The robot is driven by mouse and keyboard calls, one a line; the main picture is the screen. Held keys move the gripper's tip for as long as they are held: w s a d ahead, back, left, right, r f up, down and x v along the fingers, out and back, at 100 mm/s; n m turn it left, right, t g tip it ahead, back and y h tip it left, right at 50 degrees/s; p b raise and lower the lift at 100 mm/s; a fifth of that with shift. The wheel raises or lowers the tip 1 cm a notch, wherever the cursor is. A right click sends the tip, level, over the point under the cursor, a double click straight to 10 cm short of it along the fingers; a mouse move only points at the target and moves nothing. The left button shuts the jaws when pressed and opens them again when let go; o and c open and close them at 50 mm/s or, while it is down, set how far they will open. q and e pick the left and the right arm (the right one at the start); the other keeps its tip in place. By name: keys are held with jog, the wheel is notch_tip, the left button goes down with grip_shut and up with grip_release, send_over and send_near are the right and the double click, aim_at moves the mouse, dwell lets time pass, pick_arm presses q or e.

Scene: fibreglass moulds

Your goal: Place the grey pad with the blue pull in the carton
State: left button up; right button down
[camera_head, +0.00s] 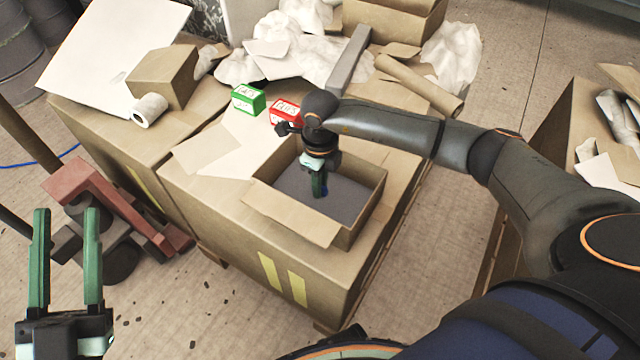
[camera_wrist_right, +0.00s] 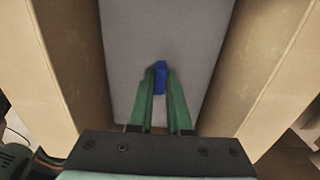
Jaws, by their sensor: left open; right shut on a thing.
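The grey pad (camera_head: 346,202) lies inside the open carton (camera_head: 290,222), between its walls. In the right wrist view the grey pad (camera_wrist_right: 168,38) fills the space between the carton's walls (camera_wrist_right: 72,60). My right gripper (camera_head: 320,190) reaches down into the carton and is shut on the blue pull (camera_wrist_right: 160,76) of the pad. Whether the pad rests on the carton's bottom cannot be told. My left gripper (camera_head: 66,262) is open and empty, out over the floor at the lower left, away from the carton.
The carton stands on a large box (camera_head: 230,232) with yellow stripes. Behind it are a green-and-white box (camera_head: 248,98), a red-and-white box (camera_head: 284,112), a grey bar (camera_head: 348,60) and a cardboard tube (camera_head: 420,86). A reddish metal frame (camera_head: 110,205) stands at left.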

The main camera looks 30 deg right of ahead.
pick_arm(q)
jog(key=shift+s+r, duration=0.2)
jog(key=shift+r, duration=0.15)
pick_arm(e)
jog(key=shift+f, duration=0.1)
pick_arm(q)
jog(key=shift+s+r+h, duration=0.1)
jog(key=shift+r+h, duration=0.05)
jog(key=shift+h, duration=0.15)
pick_arm(e)
jog(key=c, duration=0.9)
grip_release()
jog(key=shift+o, duration=0.2)
jog(key=shift+r, duration=0.2)
